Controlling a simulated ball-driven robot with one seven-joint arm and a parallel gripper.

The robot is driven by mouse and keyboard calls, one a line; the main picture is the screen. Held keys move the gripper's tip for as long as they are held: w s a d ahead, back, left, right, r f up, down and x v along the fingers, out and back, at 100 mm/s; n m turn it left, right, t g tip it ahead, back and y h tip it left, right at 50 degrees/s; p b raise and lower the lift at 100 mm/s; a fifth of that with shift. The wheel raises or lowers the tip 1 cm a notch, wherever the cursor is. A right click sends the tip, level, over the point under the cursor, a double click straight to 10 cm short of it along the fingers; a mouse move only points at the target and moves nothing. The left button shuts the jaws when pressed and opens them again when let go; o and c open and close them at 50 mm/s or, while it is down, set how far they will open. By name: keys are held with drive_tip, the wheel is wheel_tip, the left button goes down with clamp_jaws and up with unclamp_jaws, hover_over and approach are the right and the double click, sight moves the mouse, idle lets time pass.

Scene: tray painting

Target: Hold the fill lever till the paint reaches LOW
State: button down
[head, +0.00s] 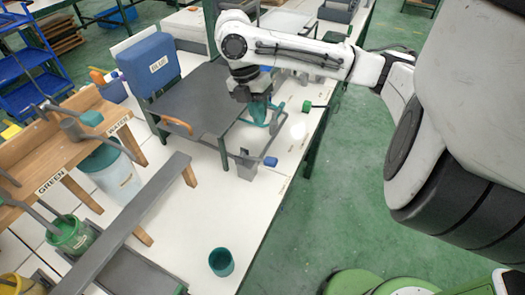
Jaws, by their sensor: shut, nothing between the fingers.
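My gripper (259,117) is shut and empty, pointing down beside the right edge of a dark grey table-like panel. Several levers are in view, and none carries a readable fill label. A blue-ended lever (270,161) sticks out from a small grey box, below and apart from my gripper. An orange handle (177,124) is at the panel's front left edge. A teal-ended lever (91,118) is on the wooden shelf marked WATER. A blue tank (150,65) labelled BLUE stands behind the panel. I cannot make out a LOW mark or a paint level.
A teal cup (221,262) stands on the white table's front part. A pale water bucket (117,178) and a green bucket (70,236) are under the wooden shelf (50,150). A long grey bar (135,220) runs diagonally. The white surface around the cup is clear.

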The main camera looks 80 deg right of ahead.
sight(271, 160)
drive_tip(key=shift+f, duration=0.1)
drive_tip(key=p+x, duration=0.1)
drive_tip(key=x, duration=1.2)
drive_tip(key=shift+a+f, duration=0.1)
drive_tip(key=shift+f, duration=0.3)
